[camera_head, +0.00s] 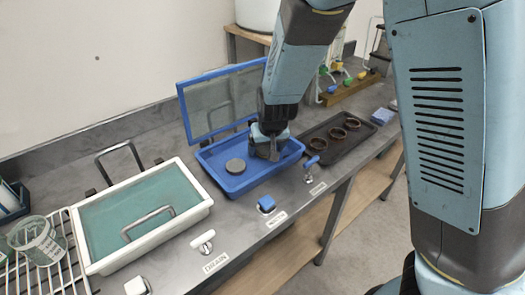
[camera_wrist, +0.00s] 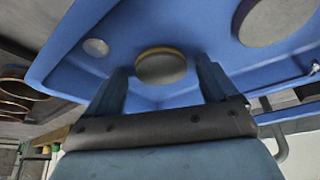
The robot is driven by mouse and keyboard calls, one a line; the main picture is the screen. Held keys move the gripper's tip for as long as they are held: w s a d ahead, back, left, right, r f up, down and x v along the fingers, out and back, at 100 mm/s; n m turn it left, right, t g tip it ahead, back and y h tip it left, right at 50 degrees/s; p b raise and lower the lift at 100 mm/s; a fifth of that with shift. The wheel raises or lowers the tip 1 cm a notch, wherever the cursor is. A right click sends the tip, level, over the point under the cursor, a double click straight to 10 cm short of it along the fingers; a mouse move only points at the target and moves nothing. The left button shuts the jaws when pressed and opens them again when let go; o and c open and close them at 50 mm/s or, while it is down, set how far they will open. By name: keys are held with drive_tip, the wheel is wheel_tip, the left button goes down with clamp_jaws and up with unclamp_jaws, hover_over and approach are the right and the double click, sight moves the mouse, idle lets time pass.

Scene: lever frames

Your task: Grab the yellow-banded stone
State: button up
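The yellow-banded stone (camera_wrist: 160,66) is a round grey disc with a yellow edge, lying in the blue tray (camera_wrist: 90,18). In the wrist view my gripper (camera_wrist: 162,68) is open, with one finger on each side of the stone; I cannot tell whether they touch it. In the head view my gripper (camera_head: 268,152) is low over the right part of the blue tray (camera_head: 243,186) and hides the banded stone. A plain grey stone (camera_head: 236,166) lies to its left in the tray, and shows in the wrist view too (camera_wrist: 275,18).
A smaller pale disc (camera_wrist: 96,47) lies in the blue tray. The tray's framed lid (camera_head: 185,103) stands raised behind it. A white-rimmed tray with a teal panel (camera_head: 135,212) is at left; a dark tray with brown rings (camera_head: 345,152) is at right. Small levers line the front edge.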

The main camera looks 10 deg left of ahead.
drive_tip(key=c, duration=1)
drive_tip(key=shift+a, duration=0.1)
